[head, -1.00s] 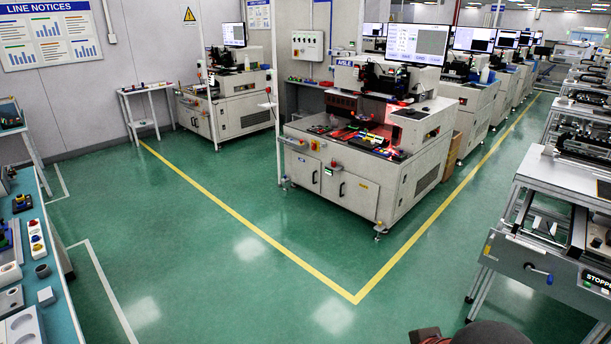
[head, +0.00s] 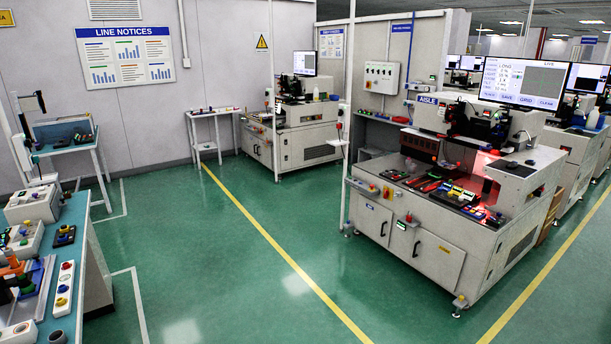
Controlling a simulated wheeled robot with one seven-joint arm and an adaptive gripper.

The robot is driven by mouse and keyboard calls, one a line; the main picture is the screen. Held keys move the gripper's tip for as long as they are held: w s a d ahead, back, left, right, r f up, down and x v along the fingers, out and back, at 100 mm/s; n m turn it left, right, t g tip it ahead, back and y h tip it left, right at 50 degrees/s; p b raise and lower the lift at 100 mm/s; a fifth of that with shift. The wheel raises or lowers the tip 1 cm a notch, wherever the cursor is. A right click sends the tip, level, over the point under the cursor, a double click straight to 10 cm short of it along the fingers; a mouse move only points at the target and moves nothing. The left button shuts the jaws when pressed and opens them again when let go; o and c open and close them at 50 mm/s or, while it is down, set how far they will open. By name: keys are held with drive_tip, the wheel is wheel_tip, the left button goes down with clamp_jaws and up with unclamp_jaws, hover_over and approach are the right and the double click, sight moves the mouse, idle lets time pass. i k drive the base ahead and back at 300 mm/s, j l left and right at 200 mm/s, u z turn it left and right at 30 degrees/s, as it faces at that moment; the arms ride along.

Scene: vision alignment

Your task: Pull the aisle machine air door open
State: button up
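The aisle machine (head: 520,225), a pale cabinet with a blue AISLE sign, stands at the right in the head view. Its front has two low doors, a left door (head: 371,221) and a right door (head: 436,264), each with a dark handle. Both look shut. Each carries a small label too small to read, so I cannot tell which is the air door. My gripper is not in view.
A similar machine (head: 308,140) and a small white table (head: 212,113) stand at the back wall. A blue-topped bench (head: 75,240) with parts is at the left. Green floor (head: 225,260) is clear before the aisle machine; a yellow line (head: 283,252) crosses it.

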sight(376, 220)
drive_tip(key=i, duration=2.35)
drive_tip(key=i+z, duration=0.2)
drive_tip(key=i, duration=0.3)
drive_tip(key=i+j+z, duration=0.25)
drive_tip(key=i, duration=0.3)
drive_tip(key=i+j+z, duration=0.2)
drive_tip(key=i, duration=0.3)
drive_tip(key=i+j+z, duration=0.25)
drive_tip(key=i+j, duration=0.1)
drive_tip(key=i, duration=0.1)
